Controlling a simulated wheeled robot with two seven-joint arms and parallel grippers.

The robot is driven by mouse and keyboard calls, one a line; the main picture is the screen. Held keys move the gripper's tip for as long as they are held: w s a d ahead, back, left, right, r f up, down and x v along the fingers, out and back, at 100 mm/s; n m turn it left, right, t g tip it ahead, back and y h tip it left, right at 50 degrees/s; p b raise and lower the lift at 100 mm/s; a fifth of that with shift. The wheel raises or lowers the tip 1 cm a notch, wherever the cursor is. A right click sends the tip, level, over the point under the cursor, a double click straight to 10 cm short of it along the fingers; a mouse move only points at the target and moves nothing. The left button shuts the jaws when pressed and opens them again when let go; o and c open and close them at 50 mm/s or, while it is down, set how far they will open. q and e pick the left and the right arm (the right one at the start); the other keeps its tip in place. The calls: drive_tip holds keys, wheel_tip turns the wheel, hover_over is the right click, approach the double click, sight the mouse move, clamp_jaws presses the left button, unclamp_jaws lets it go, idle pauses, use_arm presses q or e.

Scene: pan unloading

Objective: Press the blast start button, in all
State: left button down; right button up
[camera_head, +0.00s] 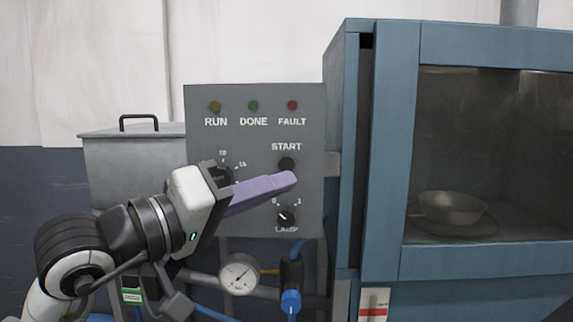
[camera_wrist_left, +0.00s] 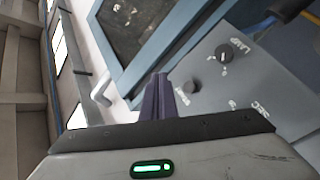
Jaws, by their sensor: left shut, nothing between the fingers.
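The black START button (camera_head: 287,163) is on the grey control panel (camera_head: 200,135), below the START label. My left gripper (camera_head: 290,181) is shut and empty, its long purple fingers pointing right across the panel. In the head view the fingertips show just below the button; I cannot tell whether they touch the panel. In the left wrist view the shut fingers (camera_wrist_left: 160,84) show to the left of the START button (camera_wrist_left: 191,87), with a gap between them in the picture. My right gripper is not in view.
The LAMP knob (camera_head: 286,216) is below the fingertips. A timer dial (camera_head: 221,174) is partly behind my gripper. RUN, DONE and FAULT lamps look dim. Right stands a blue cabinet (camera_head: 390,140) with a pan (camera_head: 452,208) behind its window. A gauge (camera_head: 240,274) and blue-handled valve (camera_head: 290,301) sit below.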

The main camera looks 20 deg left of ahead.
sight(287, 164)
use_arm(q)
drive_tip(key=w, duration=0.2)
drive_tip(key=w+a, duration=0.1)
drive_tip(key=w, duration=0.2)
drive_tip(key=w+a, duration=0.1)
drive_tip(key=w, duration=0.2)
drive_tip(key=shift+a, duration=0.1)
drive_tip(key=shift+s, duration=0.1)
idle(1.2)
idle(0.6)
drive_tip(key=shift+w+a, duration=0.1)
drive_tip(key=shift+w, duration=0.3)
